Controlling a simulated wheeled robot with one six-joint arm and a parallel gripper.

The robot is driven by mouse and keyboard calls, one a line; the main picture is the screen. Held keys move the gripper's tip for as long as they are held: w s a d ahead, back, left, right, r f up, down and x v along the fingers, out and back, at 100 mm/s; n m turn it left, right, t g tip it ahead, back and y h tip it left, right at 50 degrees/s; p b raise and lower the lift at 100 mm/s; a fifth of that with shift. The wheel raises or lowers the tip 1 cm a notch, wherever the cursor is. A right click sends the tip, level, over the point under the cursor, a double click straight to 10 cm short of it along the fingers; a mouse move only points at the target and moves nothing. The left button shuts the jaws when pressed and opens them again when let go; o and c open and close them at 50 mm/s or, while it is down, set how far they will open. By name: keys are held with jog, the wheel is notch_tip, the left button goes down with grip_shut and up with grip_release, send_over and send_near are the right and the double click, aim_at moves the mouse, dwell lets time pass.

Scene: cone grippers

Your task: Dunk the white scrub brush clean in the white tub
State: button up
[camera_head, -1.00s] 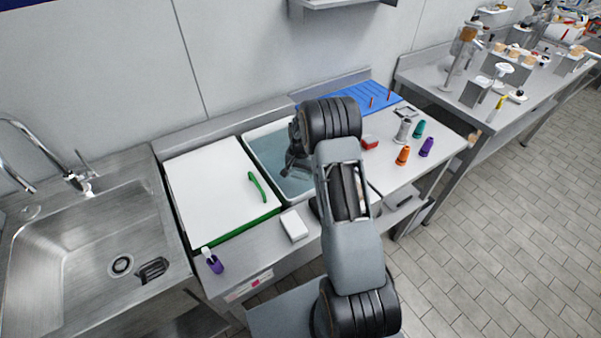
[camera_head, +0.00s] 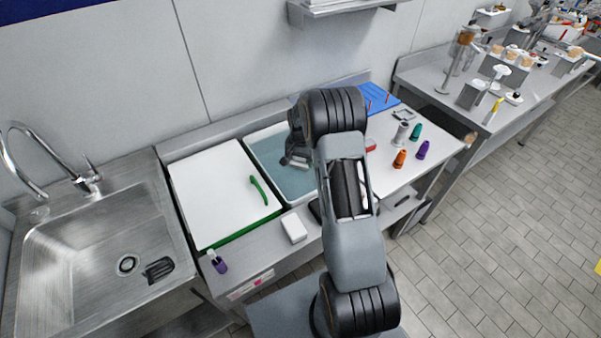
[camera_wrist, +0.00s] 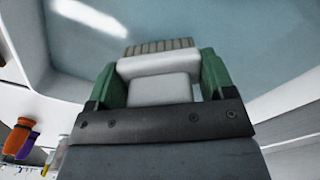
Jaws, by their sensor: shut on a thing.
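The white tub (camera_head: 252,135) with blue-grey water stands at the right side of the white cutting board. My gripper (camera_head: 296,160) is over the tub in the head view, partly hidden by my own arm. In the wrist view, my gripper's green fingers (camera_wrist: 158,82) are shut on the white scrub brush (camera_wrist: 158,68). The brush's grey bristles show at its far end, against the water. I cannot tell whether the bristles touch the water.
A white cutting board (camera_head: 215,190) with a green-handled tool (camera_head: 264,191) lies left of the tub. A white block (camera_head: 294,228) and a purple bottle (camera_head: 217,262) stand in front. Coloured cones (camera_head: 399,158) stand to the right. A sink (camera_head: 95,245) is at far left.

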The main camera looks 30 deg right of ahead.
jog(key=shift+r+p, duration=1.6)
jog(key=shift+r, duration=1.5)
jog(key=shift+r+p, duration=1.1)
jog(key=shift+r, duration=0.95)
jog(key=shift+f, duration=0.1)
